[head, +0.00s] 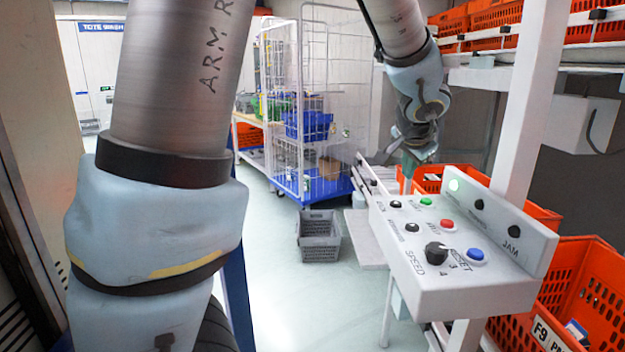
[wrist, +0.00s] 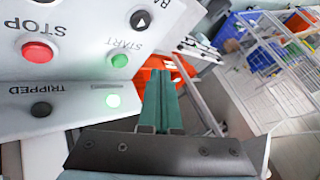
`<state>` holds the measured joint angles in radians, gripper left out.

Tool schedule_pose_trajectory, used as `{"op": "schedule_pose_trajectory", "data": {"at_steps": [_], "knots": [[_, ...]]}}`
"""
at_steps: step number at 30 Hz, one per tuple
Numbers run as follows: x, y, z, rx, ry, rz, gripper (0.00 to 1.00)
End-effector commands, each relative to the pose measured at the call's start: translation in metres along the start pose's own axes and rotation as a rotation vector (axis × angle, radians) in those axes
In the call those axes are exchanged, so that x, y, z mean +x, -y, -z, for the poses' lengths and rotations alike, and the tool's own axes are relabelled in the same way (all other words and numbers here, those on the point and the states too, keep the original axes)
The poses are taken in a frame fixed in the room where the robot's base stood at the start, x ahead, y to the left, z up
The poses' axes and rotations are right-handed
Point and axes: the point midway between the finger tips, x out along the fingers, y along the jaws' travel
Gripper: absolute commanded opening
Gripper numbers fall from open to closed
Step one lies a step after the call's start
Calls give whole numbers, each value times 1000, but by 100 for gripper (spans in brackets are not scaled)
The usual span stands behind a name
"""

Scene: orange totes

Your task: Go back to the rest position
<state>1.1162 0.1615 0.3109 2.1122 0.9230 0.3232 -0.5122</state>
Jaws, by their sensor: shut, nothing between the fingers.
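My gripper (wrist: 162,75) shows in the wrist view as two green fingers pressed together, shut and empty. In the head view my gripper (head: 407,172) hangs at the far end of the white control panel (head: 465,292), just past its green button (head: 425,201). In the wrist view the fingers lie to the right of the green START button (wrist: 119,60) and do not cover it. The red STOP button (wrist: 38,52) is further left. A green lamp (wrist: 113,100) glows on the panel's upright strip, and the lamp marked TRIPPED (wrist: 41,109) is dark.
Orange totes stand behind the panel (head: 478,180) and at the lower right (head: 585,285). A white post (head: 527,110) rises beside the panel. A grey crate (head: 319,236) sits on the floor near a wire cage cart (head: 313,180).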

Motion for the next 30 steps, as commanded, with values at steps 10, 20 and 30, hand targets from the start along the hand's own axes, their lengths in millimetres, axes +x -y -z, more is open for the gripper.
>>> {"op": "schedule_pose_trajectory", "data": {"at_steps": [10, 20, 30], "knots": [[-4, 56, -192, -433, 349, -39, 0], [-47, 39, -319, -846, 568, -100, 0], [-62, 24, -347, -980, 616, -123, 0]]}}
